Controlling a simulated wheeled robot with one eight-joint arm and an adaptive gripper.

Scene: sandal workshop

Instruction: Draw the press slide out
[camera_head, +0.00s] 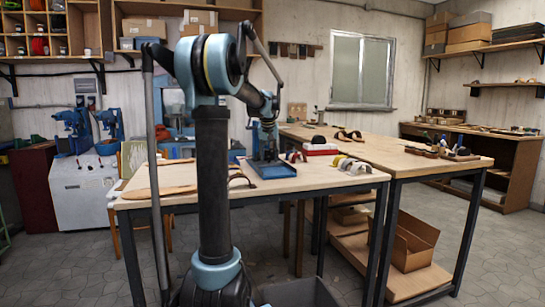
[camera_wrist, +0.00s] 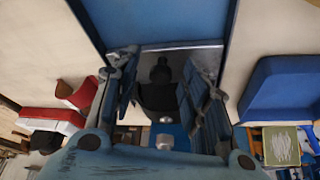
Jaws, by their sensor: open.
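In the wrist view, my gripper (camera_wrist: 160,88) is open, its two fingers standing on either side of a dark knob-like part (camera_wrist: 160,72). Contact with it cannot be made out. Beyond lies a broad blue plate (camera_wrist: 150,18) with a pale grey edge strip, seemingly part of the press; which piece is the slide is unclear. In the head view, the blue press base (camera_head: 272,171) sits on the near wooden table. My gripper (camera_head: 266,150) hangs down over it and blends with dark upright parts there, so the press body is partly hidden.
A red-and-white box (camera_head: 320,149) and sandals (camera_head: 352,165) lie right of the press on the table (camera_head: 310,182). A blue item (camera_wrist: 285,85) is to the right in the wrist view. Cardboard boxes (camera_head: 412,245) stand below the table; floor at front right is clear.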

